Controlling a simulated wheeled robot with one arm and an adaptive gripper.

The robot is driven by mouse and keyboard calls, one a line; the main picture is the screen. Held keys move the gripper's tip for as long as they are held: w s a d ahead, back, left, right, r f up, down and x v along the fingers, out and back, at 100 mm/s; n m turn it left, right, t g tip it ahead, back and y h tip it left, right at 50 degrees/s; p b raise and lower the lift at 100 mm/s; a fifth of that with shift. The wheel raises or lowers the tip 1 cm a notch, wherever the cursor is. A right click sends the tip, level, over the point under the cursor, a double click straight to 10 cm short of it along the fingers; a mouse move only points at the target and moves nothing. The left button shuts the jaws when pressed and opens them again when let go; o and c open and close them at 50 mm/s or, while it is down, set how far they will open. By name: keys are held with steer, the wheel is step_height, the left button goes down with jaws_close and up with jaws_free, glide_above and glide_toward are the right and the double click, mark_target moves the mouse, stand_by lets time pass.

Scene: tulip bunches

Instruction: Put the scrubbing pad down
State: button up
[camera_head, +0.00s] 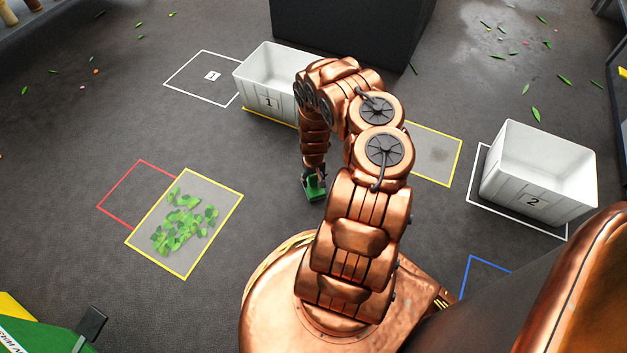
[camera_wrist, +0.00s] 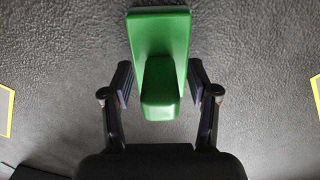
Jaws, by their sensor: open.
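The scrubbing pad is a green block with a raised green grip (camera_wrist: 160,50). In the wrist view it lies on the dark floor between my fingers. My gripper (camera_wrist: 160,85) is open around the raised grip, with a gap visible on both sides. In the head view the green pad (camera_head: 314,188) is at the end of my copper arm, on or very near the floor. My gripper is mostly hidden there by the arm and is small.
White bin 1 (camera_head: 254,82) stands behind the arm and white bin 2 (camera_head: 548,190) at the right. A yellow-outlined square (camera_head: 212,188) with green leaves lies at left, overlapping a red outline (camera_head: 119,184). Another yellow-outlined square (camera_head: 437,150) has a faint stain.

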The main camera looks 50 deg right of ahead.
step_height(320, 180, up, 11)
steer(key=p, duration=0.7)
steer(key=shift+r+p, duration=0.1)
steer(key=shift+p, duration=0.3)
step_height(320, 180, up, 18)
steer(key=a+g, duration=0.2)
steer(key=s+a+r+n, duration=0.1)
steer(key=a+r, duration=0.4)
steer(key=r, duration=0.2)
steer(key=s+a+r, duration=0.1)
steer(key=a+r, duration=0.4)
steer(key=r, duration=0.2)
steer(key=s+a+r+n, duration=0.2)
steer(key=s+a+r, duration=0.8)
steer(key=a+r, duration=0.3)
steer(key=s+a+r+n+g, duration=0.1)
steer(key=s+a+r+n, duration=0.1)
steer(key=s+a, duration=0.5)
steer(key=s+r, duration=0.1)
steer(key=s, duration=0.4)
steer(key=shift+s+a+n+g, duration=0.35)
steer(key=shift+s+n+g, duration=0.05)
steer(key=shift+r, duration=0.15)
